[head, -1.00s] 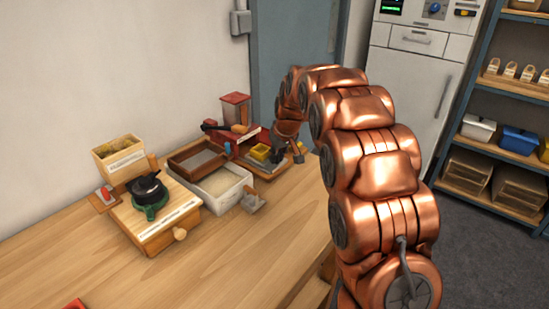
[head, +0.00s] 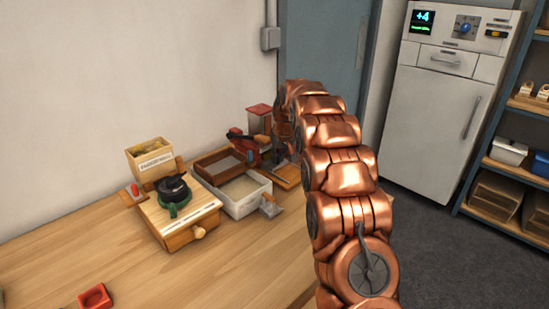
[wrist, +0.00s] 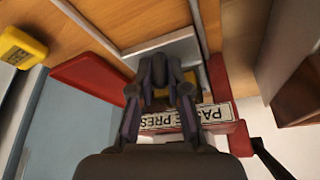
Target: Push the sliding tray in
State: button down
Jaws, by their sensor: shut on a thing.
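The paste press (head: 245,148) is a red machine at the back right end of the bench, partly behind my arm in the head view. In the wrist view its red body (wrist: 212,75) carries an upside-down white label with "PASTE PRES" readable. The sliding tray (wrist: 168,44) seems to be the pale grey slab between the red sides. My gripper (wrist: 160,88) is at its near edge between those sides, its fingers shut on it. The exact contact is hidden by the dark fingers. In the head view my gripper (head: 281,150) is small and dark.
A yellow labelled box (wrist: 22,46) lies left in the wrist view. Left of the press are a brown tray (head: 218,163), a white bin (head: 240,205) and a wooden box with a black-and-green device (head: 173,190). The front of the bench (head: 190,275) is mostly clear.

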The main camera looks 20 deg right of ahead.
jog(key=shift+w+a, duration=0.15)
jog(key=c, duration=1.1)
grip_release()
jog(key=shift+a, duration=0.1)
jog(key=shift+c, duration=0.2)
jog(key=shift+r, duration=0.2)
jog(key=v, duration=1.1)
jog(key=shift+r, duration=0.2)
